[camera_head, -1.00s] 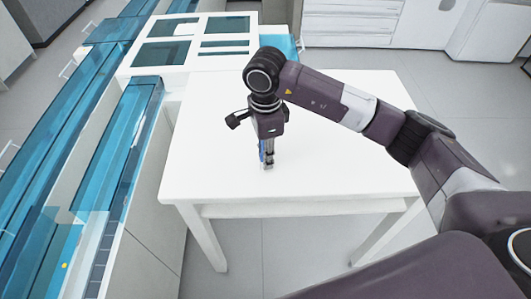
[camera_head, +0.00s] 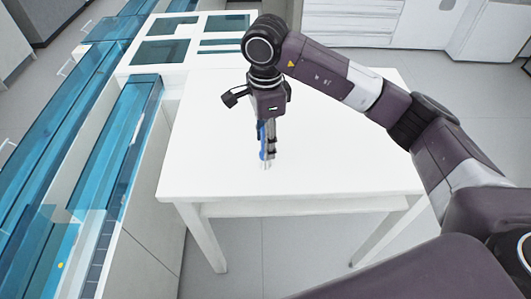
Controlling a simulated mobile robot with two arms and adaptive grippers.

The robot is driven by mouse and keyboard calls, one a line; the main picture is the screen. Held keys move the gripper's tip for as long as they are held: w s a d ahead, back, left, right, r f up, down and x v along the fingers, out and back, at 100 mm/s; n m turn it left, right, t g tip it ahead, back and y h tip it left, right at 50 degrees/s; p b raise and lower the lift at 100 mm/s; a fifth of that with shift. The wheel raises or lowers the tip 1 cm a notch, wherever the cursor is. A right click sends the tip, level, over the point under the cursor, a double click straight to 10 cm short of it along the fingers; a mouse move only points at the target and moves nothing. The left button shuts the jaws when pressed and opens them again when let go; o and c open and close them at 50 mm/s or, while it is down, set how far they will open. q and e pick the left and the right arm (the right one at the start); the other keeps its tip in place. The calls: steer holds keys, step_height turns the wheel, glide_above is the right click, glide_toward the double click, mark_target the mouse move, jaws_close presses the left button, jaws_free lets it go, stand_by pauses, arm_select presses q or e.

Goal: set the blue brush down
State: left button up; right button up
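My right gripper (camera_head: 267,163) points straight down over the front part of the white table (camera_head: 215,150). The blue brush (camera_head: 261,138) shows as a narrow blue strip along the left side of the fingers, upright. The fingers look close together and shut on it, though I see them nearly edge-on and they hide most of the brush. I cannot tell whether its lower end touches the table. My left gripper is not in view.
The table top around the gripper is bare. A white unit with blue-tinted panels (camera_head: 165,51) stands at the table's back left. A long blue-topped counter (camera_head: 125,130) runs along the left. White drawers (camera_head: 350,22) stand at the back.

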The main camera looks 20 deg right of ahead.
step_height(320, 180, up, 6)
steer(key=shift+r+b, duration=0.15)
steer(key=shift+b, duration=0.55)
steer(key=shift+r, duration=0.65)
steer(key=shift+a+f, duration=0.1)
